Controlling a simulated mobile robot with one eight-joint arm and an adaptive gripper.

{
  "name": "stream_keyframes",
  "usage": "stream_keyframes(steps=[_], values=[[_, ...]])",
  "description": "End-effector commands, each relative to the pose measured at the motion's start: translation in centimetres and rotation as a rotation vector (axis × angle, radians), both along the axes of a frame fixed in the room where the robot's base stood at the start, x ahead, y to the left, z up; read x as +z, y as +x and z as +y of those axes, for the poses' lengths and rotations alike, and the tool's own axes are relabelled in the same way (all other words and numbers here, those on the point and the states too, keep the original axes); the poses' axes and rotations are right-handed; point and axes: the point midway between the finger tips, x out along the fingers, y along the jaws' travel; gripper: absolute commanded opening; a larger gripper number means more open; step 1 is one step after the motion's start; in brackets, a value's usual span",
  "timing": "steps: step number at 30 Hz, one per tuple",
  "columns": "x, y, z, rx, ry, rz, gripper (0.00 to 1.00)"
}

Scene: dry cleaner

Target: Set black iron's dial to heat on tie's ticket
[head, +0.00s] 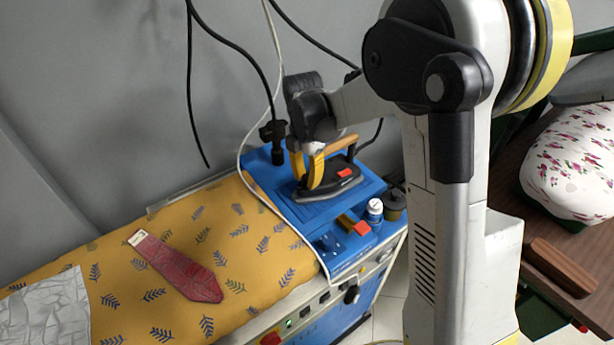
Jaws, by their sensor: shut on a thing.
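The black iron (333,188) with a wooden handle (340,145) and a small red part on top stands on the blue rest at the end of the ironing board. My gripper (311,180), with yellow fingers, reaches down onto the iron's left part and is shut on it. The fingers hide the dial, so its setting cannot be seen. A dark red tie (178,265) lies on the yellow leaf-patterned board. A small pale ticket (138,237) is at its narrow upper end; its marks are too small to read.
The blue rest (262,172) also holds a small white bottle (375,209), a dark jar (395,205) and a red-and-tan block (354,225). Cables hang by the wall behind. A silvery cloth (45,310) lies at lower left. A floral padded form (575,165) is at right.

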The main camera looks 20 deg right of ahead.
Motion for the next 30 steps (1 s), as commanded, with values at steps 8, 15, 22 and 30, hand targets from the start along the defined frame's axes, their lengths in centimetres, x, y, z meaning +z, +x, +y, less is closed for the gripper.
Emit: stream_keyframes(steps=[8, 15, 22, 30], values=[[0.06, 0.07, 0.04, -0.261, 0.001, 0.000, 0.00], [0.04, 0.14, 0.01, -0.479, 0.001, 0.000, 0.00], [0.02, 0.19, 0.00, -0.645, 0.001, 0.000, 0.00], [-0.01, 0.22, 0.00, -0.760, 0.002, 0.000, 0.00]])
